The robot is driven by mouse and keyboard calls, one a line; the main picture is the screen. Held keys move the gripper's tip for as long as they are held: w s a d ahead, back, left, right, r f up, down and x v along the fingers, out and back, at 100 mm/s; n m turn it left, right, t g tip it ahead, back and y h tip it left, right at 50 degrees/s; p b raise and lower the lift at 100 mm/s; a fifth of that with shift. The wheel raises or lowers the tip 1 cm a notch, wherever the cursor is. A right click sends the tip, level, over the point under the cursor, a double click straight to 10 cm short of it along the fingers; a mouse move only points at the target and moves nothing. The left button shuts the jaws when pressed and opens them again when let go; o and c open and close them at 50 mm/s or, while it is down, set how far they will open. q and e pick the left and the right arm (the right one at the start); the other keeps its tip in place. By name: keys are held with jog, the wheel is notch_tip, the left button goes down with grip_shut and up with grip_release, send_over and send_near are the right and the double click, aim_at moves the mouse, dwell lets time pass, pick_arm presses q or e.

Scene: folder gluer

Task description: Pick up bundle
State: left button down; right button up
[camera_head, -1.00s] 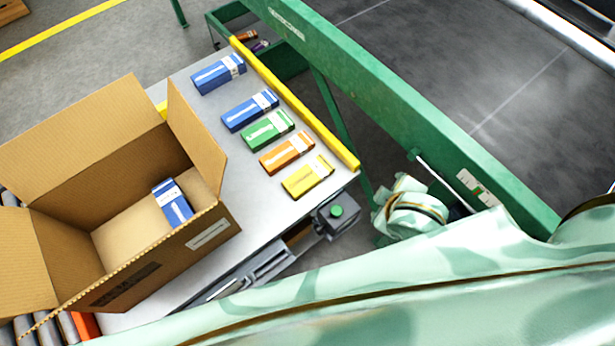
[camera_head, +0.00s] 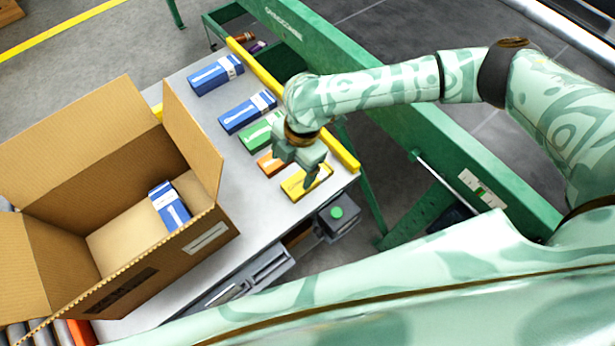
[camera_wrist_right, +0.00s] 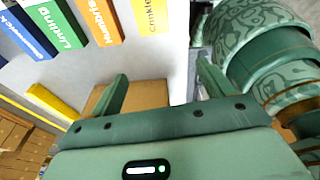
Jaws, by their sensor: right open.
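A row of carton bundles lies on the grey table (camera_head: 222,172): two blue bundles (camera_head: 216,75) (camera_head: 248,111), a green bundle (camera_head: 258,134), an orange bundle (camera_head: 267,163) and a yellow bundle (camera_head: 296,187). My right gripper (camera_head: 298,174) is open above the orange and yellow bundles, partly hiding them and the green one. In the right wrist view, the yellow bundle (camera_wrist_right: 150,16), orange bundle (camera_wrist_right: 98,20), green bundle (camera_wrist_right: 58,22) and a blue bundle (camera_wrist_right: 26,32) lie beyond the open, empty fingers (camera_wrist_right: 162,88). My left gripper is out of view.
An open cardboard box (camera_head: 75,190) stands at the left with one blue bundle (camera_head: 169,205) inside. A yellow rail (camera_head: 262,70) edges the table's far side, beside a green machine frame (camera_head: 345,62). A grey box with a green button (camera_head: 337,213) sits at the near corner.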

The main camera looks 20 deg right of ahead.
jog(key=w+d+m+h, duration=0.1)
jog(key=w+d, duration=0.3)
jog(key=d, duration=0.2)
jog(key=f+b, duration=0.1)
jog(key=f, duration=0.2)
jog(key=f+b, duration=0.2)
jog(key=f, duration=0.1)
jog(key=a+f+b, duration=0.1)
jog(key=f, duration=0.2)
jog(key=shift+s+a+f+b, duration=0.1)
jog(key=shift+s+f+b, duration=0.05)
jog(key=shift+s+b, duration=0.15)
notch_tip(320, 180, down, 6)
jog(key=b, duration=0.3)
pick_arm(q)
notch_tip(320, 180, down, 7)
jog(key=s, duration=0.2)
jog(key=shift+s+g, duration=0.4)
pick_arm(e)
jog(key=shift+r, duration=0.3)
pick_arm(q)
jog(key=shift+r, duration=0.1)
pick_arm(e)
jog(key=c, duration=1.1)
